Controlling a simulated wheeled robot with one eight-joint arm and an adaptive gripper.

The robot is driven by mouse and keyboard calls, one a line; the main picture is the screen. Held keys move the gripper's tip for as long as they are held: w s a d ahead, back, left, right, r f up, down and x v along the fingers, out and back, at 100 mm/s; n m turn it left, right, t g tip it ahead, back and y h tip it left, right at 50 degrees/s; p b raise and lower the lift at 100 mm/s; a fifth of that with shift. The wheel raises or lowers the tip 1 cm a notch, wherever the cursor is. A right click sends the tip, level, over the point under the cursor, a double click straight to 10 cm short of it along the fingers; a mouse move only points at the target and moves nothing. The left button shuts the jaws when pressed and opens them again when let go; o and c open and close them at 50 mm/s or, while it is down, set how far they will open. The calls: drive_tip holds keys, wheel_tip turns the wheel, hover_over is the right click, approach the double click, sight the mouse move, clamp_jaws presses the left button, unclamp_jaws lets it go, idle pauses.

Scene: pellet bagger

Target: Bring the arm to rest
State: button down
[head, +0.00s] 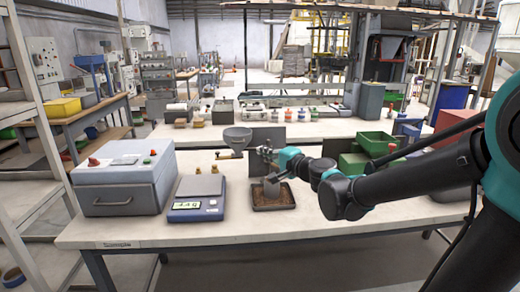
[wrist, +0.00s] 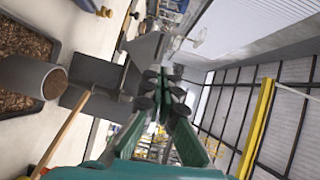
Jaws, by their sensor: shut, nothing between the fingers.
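My gripper (head: 268,160) is at the end of my arm, which reaches in from the right over the middle of the workbench. In the wrist view its teal and black fingers (wrist: 160,88) are shut with nothing between them. Below it in the head view stands a black tray (head: 292,206) of brown pellets, with a grey cup (head: 271,188) at it. My gripper is apart from both.
A digital scale (head: 197,205) and a grey machine box (head: 115,192) stand to the left. Dark upright plates stand close behind. Green bins (head: 376,143) are at the right. The front bench edge is clear.

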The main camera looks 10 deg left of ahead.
drive_tip(key=s+d+f+n+g+h, duration=0.2)
drive_tip(key=s+d+f+h, duration=0.2)
drive_tip(key=d+f, duration=0.5)
drive_tip(key=s+d+f+n+g+h, duration=0.2)
drive_tip(key=s+d+f+n+h, duration=0.1)
drive_tip(key=s+d+f, duration=0.6)
drive_tip(key=s+d+f+n+g+h, duration=0.2)
drive_tip(key=s+d+f+h, duration=0.3)
drive_tip(key=d+f, duration=0.4)
drive_tip(key=s+d+g, duration=0.1)
drive_tip(key=d, duration=0.4)
drive_tip(key=shift+s+d+h, duration=0.25)
drive_tip(key=shift+d+h, duration=0.15)
drive_tip(key=c, duration=2.3)
unclamp_jaws()
